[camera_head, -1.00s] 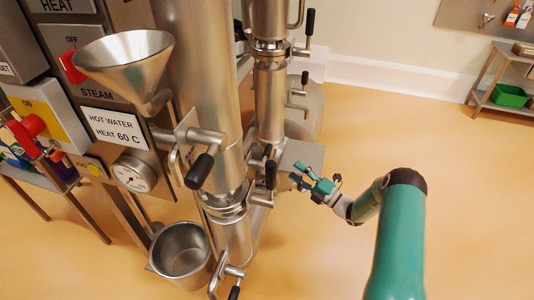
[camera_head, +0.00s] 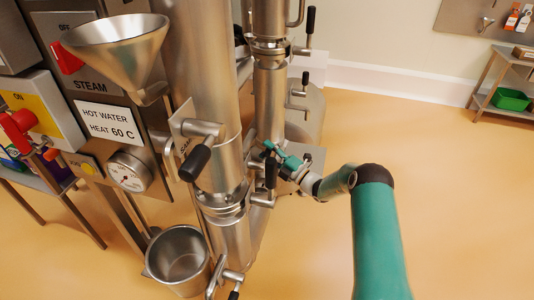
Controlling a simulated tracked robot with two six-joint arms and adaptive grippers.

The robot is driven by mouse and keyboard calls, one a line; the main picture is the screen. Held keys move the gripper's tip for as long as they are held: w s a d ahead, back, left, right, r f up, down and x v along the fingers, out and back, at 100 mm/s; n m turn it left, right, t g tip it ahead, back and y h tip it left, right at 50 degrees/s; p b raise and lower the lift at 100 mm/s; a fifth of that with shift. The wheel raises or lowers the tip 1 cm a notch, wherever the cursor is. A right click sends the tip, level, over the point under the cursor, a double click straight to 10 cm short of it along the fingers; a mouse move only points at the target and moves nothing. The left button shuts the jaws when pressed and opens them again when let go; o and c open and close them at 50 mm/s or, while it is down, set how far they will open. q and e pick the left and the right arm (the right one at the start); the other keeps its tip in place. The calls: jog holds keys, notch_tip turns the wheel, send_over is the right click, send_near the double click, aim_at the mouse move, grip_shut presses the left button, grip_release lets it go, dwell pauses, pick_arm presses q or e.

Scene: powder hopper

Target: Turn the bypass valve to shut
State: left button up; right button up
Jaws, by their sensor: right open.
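Steel pipes carry several lever valves with black grips, and no readable label says which is the bypass valve. My right gripper (camera_head: 272,150) is open, with its green fingers beside the rear pipe. It is just above and right of an upright black lever grip (camera_head: 270,173), and I cannot tell whether they touch. Another black lever grip (camera_head: 195,163) sticks out from the front pipe (camera_head: 203,75). A lower black grip (camera_head: 234,293) shows at the bottom edge. My left gripper is out of view.
A steel funnel (camera_head: 115,45) and a control panel with a hot water label (camera_head: 108,120) are at left. A shelf with a green bin (camera_head: 511,100) is far right. The floor at right is clear.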

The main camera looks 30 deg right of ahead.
grip_shut()
jog(key=shift+a+f, duration=0.1)
jog(key=shift+a, duration=0.15)
jog(key=shift+d, duration=0.15)
